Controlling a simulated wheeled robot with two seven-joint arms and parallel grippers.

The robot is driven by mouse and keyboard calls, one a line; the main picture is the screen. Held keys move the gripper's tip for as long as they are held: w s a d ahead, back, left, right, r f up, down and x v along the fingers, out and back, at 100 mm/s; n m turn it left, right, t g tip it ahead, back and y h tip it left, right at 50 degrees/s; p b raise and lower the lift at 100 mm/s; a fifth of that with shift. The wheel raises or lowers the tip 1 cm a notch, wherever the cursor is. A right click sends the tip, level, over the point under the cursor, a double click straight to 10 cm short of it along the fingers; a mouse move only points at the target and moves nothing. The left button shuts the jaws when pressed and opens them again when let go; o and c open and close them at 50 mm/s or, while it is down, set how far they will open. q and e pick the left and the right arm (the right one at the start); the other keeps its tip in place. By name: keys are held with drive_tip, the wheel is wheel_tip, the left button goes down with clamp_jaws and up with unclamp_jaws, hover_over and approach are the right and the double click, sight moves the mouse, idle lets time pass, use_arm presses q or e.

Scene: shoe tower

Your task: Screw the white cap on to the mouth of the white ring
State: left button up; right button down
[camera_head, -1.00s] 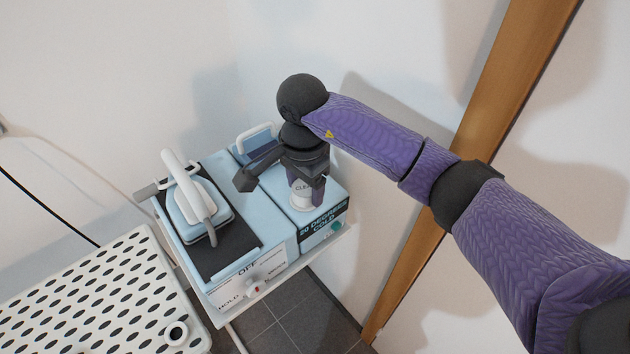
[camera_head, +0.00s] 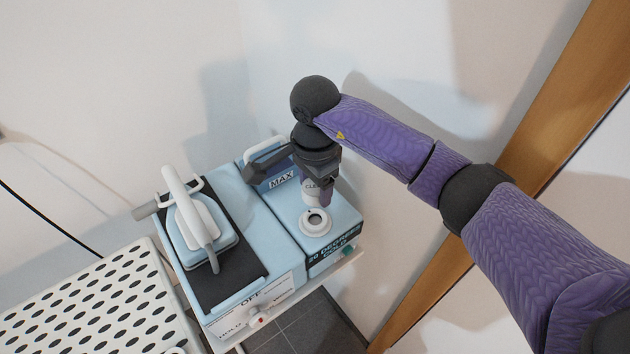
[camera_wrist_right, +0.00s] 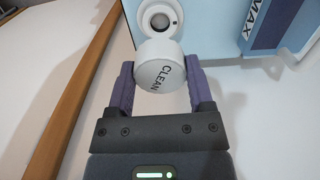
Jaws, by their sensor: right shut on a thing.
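The white cap (camera_head: 312,191), marked "CLEAN", is between the fingers of my right gripper (camera_head: 317,188), which is shut on it. In the right wrist view the cap (camera_wrist_right: 160,72) sits between the two purple fingertips (camera_wrist_right: 160,80). The white ring (camera_head: 315,223) is on top of the light blue box, with its round dark mouth uncovered. In the right wrist view the ring (camera_wrist_right: 148,18) shows just beyond the cap, and the cap's edge overlaps its near rim in the picture. The cap is apart from the ring's mouth. My left gripper is not in view.
The light blue box (camera_head: 345,222) stands near the wall, with an upright "MAX" panel (camera_head: 282,180) behind. Left of it is a unit with a black top (camera_head: 225,285) and white handle (camera_head: 190,205). A perforated white board (camera_head: 100,300) lies at lower left.

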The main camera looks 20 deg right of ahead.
sight(314, 202)
wheel_tip(314, 202, down, 5)
drive_tip(key=b, duration=0.3)
drive_tip(key=shift+r, duration=0.1)
drive_tip(key=shift+r, duration=0.1)
drive_tip(key=shift+b, duration=0.35)
idle(1.0)
drive_tip(key=shift+a+f+b, duration=0.1)
drive_tip(key=shift+f+b, duration=1)
drive_tip(key=shift+f, duration=0.25)
unclamp_jaws()
drive_tip(key=shift+r, duration=0.1)
